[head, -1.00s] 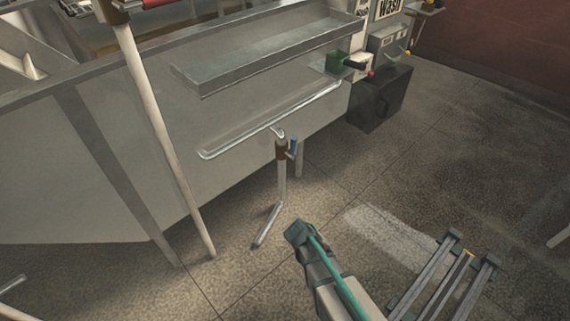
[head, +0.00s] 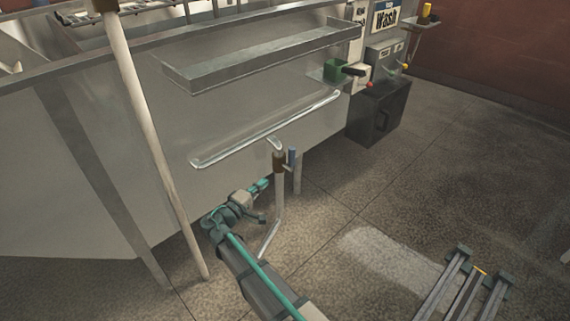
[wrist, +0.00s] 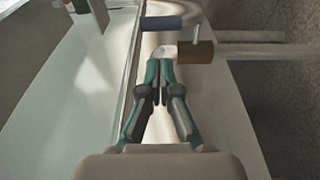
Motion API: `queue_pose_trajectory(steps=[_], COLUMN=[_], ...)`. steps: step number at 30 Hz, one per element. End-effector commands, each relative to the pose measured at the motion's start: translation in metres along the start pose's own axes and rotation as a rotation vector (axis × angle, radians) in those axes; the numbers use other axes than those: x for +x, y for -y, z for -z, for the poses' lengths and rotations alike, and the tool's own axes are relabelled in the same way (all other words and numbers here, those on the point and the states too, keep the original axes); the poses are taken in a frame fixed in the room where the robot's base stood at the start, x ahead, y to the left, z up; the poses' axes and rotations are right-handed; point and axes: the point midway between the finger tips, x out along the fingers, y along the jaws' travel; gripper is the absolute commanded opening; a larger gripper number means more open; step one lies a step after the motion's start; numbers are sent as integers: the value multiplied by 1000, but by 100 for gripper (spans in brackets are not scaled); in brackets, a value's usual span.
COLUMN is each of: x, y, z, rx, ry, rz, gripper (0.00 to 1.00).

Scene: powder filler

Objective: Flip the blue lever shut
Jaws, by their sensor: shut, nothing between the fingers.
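The blue lever (head: 292,157) stands upright on the right side of a brown valve body (head: 279,163) on a thin drain pipe below the large metal tank. In the wrist view, the blue lever (wrist: 162,22) lies crosswise just beyond my fingertips, and the brown valve body (wrist: 196,54) is to their right. My gripper (head: 264,184) is left of and below the valve, with its fingers pointing up and right. In the wrist view, my gripper (wrist: 160,62) is shut with nothing held. A gap shows between the fingertips and the lever.
The tank (head: 75,215) and a white support leg (head: 155,150) are close to the left of my arm. A dark box (head: 378,112) stands on the floor at the right. Open floor lies right of the valve.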

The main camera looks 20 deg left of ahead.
Motion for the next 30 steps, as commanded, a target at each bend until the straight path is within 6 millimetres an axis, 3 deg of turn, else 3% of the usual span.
queue_pose_trajectory(steps=[9, 14, 30], x=[1, 12, 108], y=[1, 2, 5], z=[0, 0, 0], rx=[1, 1, 1], ry=[1, 3, 3], rz=[3, 3, 3], gripper=[0, 0, 0])
